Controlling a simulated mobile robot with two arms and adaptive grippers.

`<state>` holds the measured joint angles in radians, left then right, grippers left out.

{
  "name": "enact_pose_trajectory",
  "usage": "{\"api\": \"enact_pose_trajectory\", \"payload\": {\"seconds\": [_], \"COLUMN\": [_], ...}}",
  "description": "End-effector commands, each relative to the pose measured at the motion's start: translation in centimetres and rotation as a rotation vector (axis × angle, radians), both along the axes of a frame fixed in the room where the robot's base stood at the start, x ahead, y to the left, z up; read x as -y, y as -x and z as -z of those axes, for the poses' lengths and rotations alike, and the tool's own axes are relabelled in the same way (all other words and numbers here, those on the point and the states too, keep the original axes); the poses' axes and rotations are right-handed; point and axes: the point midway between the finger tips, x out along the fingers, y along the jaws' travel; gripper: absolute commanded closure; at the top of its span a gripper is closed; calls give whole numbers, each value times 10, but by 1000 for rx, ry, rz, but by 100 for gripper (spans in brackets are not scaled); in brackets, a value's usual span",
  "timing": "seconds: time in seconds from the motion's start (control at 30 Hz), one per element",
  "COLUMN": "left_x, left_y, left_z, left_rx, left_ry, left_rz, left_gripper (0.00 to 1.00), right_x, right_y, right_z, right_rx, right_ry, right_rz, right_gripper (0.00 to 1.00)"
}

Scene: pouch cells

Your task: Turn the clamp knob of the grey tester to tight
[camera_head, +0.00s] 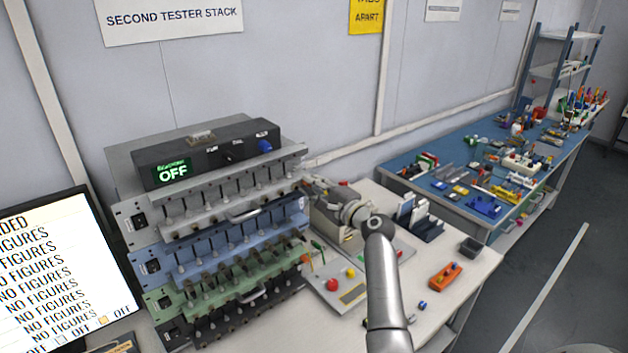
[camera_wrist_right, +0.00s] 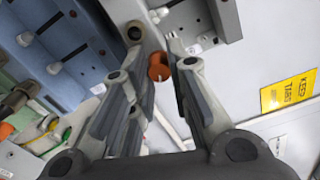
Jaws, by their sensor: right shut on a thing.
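The grey tester (camera_head: 215,208) is the upper shelf of the tester stack, with a row of clamps along its front. My right gripper (camera_head: 318,188) is at its right end. In the right wrist view, an orange knob (camera_wrist_right: 160,67) sits between the fingers of my right gripper (camera_wrist_right: 154,58), and the fingers are shut on it. The grey tester's panel (camera_wrist_right: 190,18) shows behind the knob. In the head view my gripper hides this knob, and the knob's turn mark cannot be read. My left gripper is not in view.
A black box (camera_head: 210,155) reading OFF stands on top. A blue tester (camera_head: 180,253) and a green tester (camera_head: 200,290) lie below. A beige device (camera_head: 335,235) stands close under my right gripper. An orange block (camera_head: 445,276) lies on the white table (camera_head: 425,310).

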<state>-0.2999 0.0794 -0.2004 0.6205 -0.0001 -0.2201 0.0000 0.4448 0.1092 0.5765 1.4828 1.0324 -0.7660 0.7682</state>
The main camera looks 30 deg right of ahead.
Motion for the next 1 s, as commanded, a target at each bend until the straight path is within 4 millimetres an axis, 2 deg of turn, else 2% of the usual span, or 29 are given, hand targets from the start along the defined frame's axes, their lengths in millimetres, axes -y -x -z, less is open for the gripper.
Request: {"api": "enact_pose_trajectory", "payload": {"seconds": [0.1,0.33,0.7,1.0], "left_x": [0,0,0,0], "left_y": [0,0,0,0], "left_z": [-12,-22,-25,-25], "left_rx": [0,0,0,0], "left_ry": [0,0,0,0], "left_rz": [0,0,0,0], "left_gripper": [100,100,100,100], "right_x": [1,1,0,0], "right_y": [0,0,0,1], "right_z": [-2,-1,2,3], "right_rx": [-10,-27,-51,-66], "right_ry": [-111,-328,-645,-805], "right_rz": [2,2,2,2], "right_gripper": [100,100,100,100]}}
